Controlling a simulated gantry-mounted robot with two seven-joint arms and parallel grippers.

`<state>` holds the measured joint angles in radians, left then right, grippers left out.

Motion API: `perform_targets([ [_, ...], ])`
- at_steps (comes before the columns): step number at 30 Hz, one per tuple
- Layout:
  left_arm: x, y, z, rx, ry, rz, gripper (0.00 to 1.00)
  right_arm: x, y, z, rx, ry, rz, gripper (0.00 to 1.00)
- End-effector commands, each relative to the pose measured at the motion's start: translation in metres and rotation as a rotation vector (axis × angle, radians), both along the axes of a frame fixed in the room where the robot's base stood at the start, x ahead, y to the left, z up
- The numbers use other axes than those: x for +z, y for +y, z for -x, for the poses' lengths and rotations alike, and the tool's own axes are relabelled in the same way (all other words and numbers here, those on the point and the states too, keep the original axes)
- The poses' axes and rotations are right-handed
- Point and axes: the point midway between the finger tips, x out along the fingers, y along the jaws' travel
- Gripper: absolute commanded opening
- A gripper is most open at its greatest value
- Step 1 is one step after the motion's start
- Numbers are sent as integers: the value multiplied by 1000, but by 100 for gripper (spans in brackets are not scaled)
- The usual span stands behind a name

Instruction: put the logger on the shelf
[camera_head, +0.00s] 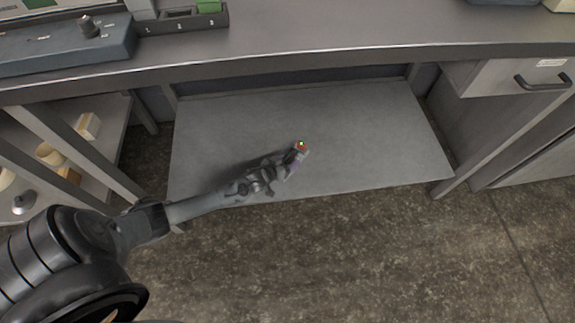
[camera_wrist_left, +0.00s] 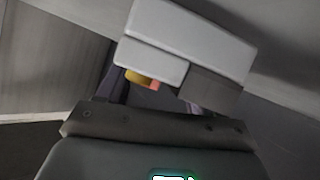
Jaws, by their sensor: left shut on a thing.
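The shelf (camera_head: 365,125) is a wide, bare grey board under the bench. My left gripper (camera_head: 293,158) reaches in from the lower left, over the middle of the shelf. It is shut on a small reddish thing with a bright yellow-green spot, which I take to be the logger (camera_head: 302,148). I cannot tell whether the logger touches the shelf. In the left wrist view, a yellow and pink bit of it (camera_wrist_left: 142,79) shows beneath a pale grey block that hides the rest. My right gripper is not in view.
The bench top (camera_head: 330,35) overhangs the shelf's back. A grey device (camera_head: 70,45) and a numbered rack (camera_head: 180,22) stand on it. A side rack with small items (camera_head: 88,127) is at left, a drawer unit (camera_head: 515,80) at right. The shelf is clear around my gripper.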

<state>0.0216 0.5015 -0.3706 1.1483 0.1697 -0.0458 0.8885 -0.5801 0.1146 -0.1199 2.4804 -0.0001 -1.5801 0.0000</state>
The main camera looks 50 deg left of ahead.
Motion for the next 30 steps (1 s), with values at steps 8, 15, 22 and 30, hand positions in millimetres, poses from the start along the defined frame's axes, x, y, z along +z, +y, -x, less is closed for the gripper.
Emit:
perform_targets([
  [8, -5, 1, -2, 1, -6, -1, 9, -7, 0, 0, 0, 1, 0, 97],
  [15, -9, 0, -2, 2, -5, 0, 9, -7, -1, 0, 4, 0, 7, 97],
  [22, -10, 0, -1, 0, -1, 0, 92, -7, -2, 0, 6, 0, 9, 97],
  [30, -8, 0, 0, 0, -1, -1, 92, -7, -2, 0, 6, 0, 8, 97],
])
